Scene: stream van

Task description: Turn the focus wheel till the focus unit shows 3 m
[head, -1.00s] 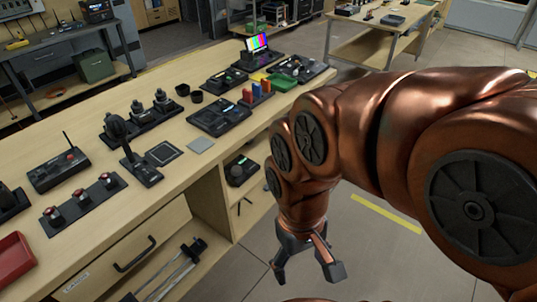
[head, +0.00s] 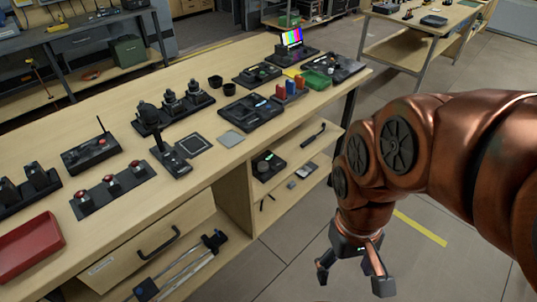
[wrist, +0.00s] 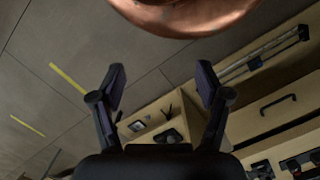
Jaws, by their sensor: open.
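I cannot tell for sure which device is the focus unit, and no 3 m reading can be made out. A dark unit with a round knob (head: 267,165) sits on the open shelf under the bench top. A dark panel with a small lit display (head: 249,112) lies on the bench top; its text is too small to read. My gripper (head: 352,278) hangs open and empty over the floor, right of the bench and apart from both devices. In the wrist view the open jaws (wrist: 160,85) have nothing between them.
The wooden bench (head: 215,60) runs along the left. It carries joysticks (head: 172,145), red buttons (head: 112,185), a red tray (head: 28,247) and a colour-bar screen (head: 291,37). A drawer (head: 155,255) is below. A second table (head: 420,30) stands behind.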

